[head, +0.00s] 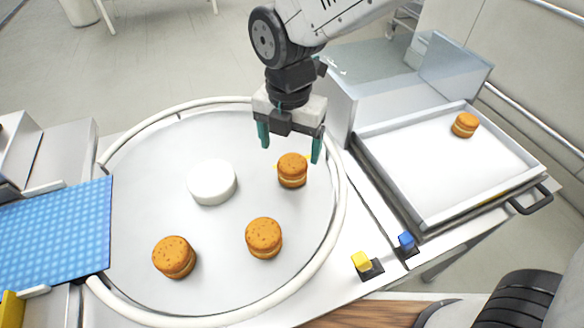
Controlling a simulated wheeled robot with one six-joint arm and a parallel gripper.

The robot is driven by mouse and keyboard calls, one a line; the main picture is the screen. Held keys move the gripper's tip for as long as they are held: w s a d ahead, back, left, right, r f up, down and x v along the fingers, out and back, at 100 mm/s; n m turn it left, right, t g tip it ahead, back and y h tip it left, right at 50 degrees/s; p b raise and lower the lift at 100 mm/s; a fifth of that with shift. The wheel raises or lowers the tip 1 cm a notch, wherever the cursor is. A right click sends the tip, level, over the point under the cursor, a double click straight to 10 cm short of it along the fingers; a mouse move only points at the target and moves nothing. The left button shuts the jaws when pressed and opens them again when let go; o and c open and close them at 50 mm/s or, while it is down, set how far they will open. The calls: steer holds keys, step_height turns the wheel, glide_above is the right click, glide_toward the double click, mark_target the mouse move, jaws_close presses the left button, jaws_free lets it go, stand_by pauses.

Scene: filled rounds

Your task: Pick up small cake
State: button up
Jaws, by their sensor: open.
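Three small brown sandwich-like cakes stand on the round grey table (215,285). One cake (292,171) is at the right, one cake (263,238) nearer the front, and one cake (174,257) at the front left. Another cake (464,125) lies in the far right part of the white tray (440,190). My gripper (290,146) points down with its teal fingers apart. It is above or just behind the right cake on the table, with nothing between the fingers. I cannot tell its exact height.
A white round hub (212,182) stands in the table's middle. A raised white rail (338,215) curves around the table. A blue textured belt (55,235) meets it at left. A clear box (390,90) stands behind the tray.

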mark_target(292, 162)
steer(key=f, duration=0.6)
steer(key=shift+d+f, duration=0.2)
steer(key=shift+d, duration=0.1)
steer(key=shift+c, duration=0.3)
steer(key=c, duration=0.7)
